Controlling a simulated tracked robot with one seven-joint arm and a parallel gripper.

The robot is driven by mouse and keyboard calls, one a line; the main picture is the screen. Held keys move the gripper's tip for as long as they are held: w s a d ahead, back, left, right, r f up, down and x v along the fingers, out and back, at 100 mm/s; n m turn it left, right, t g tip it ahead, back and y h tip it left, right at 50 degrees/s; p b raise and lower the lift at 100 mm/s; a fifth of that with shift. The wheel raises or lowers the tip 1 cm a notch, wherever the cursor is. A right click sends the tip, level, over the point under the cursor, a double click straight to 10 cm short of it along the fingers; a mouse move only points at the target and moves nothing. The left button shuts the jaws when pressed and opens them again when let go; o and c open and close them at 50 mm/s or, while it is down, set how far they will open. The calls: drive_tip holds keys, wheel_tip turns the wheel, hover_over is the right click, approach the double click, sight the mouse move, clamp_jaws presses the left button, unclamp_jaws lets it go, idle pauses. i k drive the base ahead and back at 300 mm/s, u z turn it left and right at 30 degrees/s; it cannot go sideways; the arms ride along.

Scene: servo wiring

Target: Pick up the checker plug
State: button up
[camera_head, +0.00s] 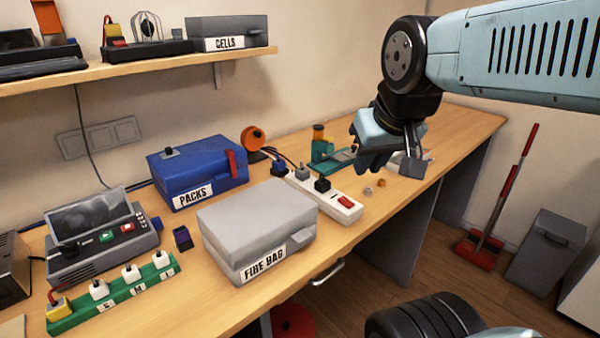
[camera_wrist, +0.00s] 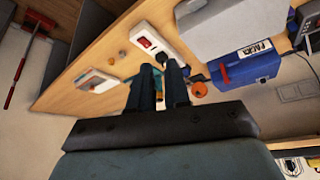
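My gripper (camera_head: 368,160) hangs above the table, beyond the right end of the white power strip (camera_head: 347,212). In the wrist view its two dark fingers (camera_wrist: 160,72) stand a narrow gap apart, with nothing seen gripped. The strip carries a black plug (camera_head: 322,184), a grey plug (camera_head: 302,173) and a blue plug (camera_head: 279,168). I cannot tell which plug is the checker's. A grey instrument (camera_head: 100,235) with a raised lid stands at the left. A green strip (camera_head: 115,297) in front of it holds white plugs (camera_head: 131,272) and a yellow plug (camera_head: 59,304).
A grey FIRE BAG box (camera_head: 255,222) and a blue PACKS case (camera_head: 195,172) stand mid-table. A teal device (camera_head: 325,155) and a small grey-white item (camera_head: 408,163) are near my gripper. A loaded shelf (camera_head: 140,67) hangs above. The far right tabletop is clear.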

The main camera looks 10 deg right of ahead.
sight(302, 174)
drive_tip(key=z, duration=1.5)
drive_tip(key=i, duration=0.1)
drive_tip(key=u, duration=3.25)
drive_tip(key=k, duration=0.9)
drive_tip(key=z, duration=1.2)
drive_tip(key=i, duration=1)
drive_tip(key=z, duration=0.05)
